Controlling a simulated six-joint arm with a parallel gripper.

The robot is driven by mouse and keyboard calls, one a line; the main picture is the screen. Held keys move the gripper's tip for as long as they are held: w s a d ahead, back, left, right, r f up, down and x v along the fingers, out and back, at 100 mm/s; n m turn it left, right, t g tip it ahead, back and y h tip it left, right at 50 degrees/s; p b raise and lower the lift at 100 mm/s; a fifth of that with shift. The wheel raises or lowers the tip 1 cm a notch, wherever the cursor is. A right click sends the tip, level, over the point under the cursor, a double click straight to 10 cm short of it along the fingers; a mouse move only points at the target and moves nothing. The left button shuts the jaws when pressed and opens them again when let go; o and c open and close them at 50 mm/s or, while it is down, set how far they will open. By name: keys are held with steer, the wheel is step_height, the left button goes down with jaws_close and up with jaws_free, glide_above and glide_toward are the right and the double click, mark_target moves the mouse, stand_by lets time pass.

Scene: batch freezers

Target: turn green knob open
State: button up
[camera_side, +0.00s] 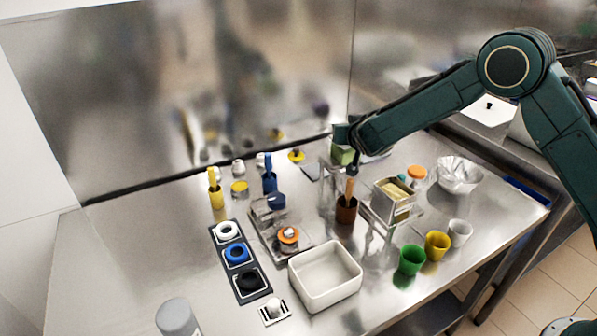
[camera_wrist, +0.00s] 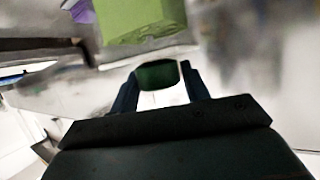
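A dark green rounded piece (camera_wrist: 157,74), which looks like the green knob, sits between the tips of my gripper's fingers (camera_wrist: 159,80) in the wrist view. The fingers are apart, one on each side of it, and their tips are very close to its edges. I cannot tell whether they press on it. In the side view my gripper (camera_side: 347,134) is at the back of the counter, just above a light green block (camera_side: 343,155). The knob cannot be made out there. The light green block also shows at the top of the wrist view (camera_wrist: 140,18).
Below my gripper stands a brown cup (camera_side: 346,212) with utensils, beside a clear-walled dispenser (camera_side: 394,201). A white bin (camera_side: 325,275), a green cup (camera_side: 411,260) and a yellow cup (camera_side: 437,246) stand in front. The metal back wall (camera_side: 270,75) is close behind.

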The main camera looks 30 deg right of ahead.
steer(key=c, duration=0.5)
steer(key=shift+c, duration=0.2)
steer(key=shift+d+n+t+y, duration=0.1)
steer(key=shift+n+t+y, duration=0.2)
steer(key=shift+n+y, duration=1.4)
steer(key=shift+y, duration=0.3)
steer(key=shift+n+y, duration=1.8)
steer(key=shift+y, duration=0.3)
steer(key=shift+n+g+y, duration=0.8)
steer(key=shift+n+y, duration=1.2)
steer(key=shift+y, duration=0.2)
steer(key=shift+n+g+y, duration=1)
steer(key=shift+n+y, duration=0.1)
steer(key=shift+n, duration=0.1)
